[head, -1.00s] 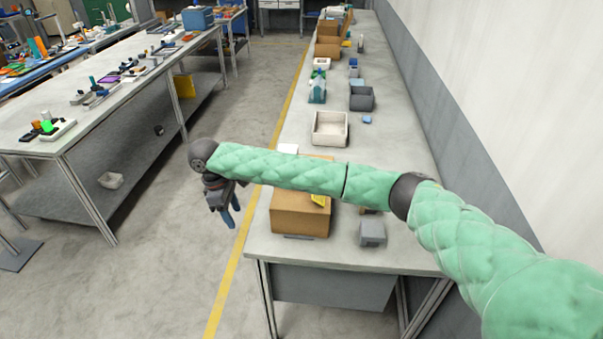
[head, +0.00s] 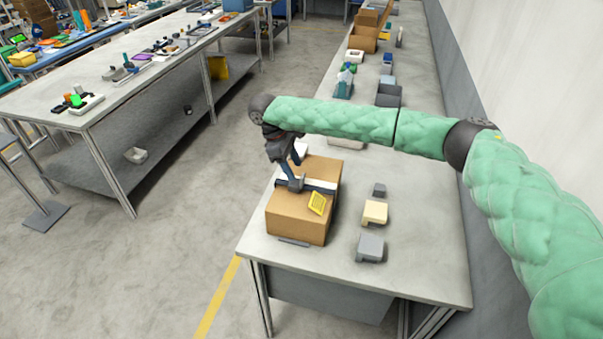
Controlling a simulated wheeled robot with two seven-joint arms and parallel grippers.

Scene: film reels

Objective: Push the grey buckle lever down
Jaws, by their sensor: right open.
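A brown cardboard box (head: 298,217) stands at the near left of the right-hand bench. A pale and dark strap (head: 322,186) runs across its top, with a small grey piece (head: 297,185) on it that looks like the buckle lever. My right gripper (head: 294,171) is open and points down over the strap, with its fingertips close to the grey piece. Whether they touch it I cannot tell. A yellow label (head: 317,204) lies on the box top beside the strap. My left gripper is out of view.
Two grey blocks (head: 369,248) (head: 379,190) and a cream block (head: 374,212) stand right of the box. Grey bins (head: 388,95) and other boxes (head: 363,39) stand farther back. My right forearm hides part of the bench. The bench's front right is clear.

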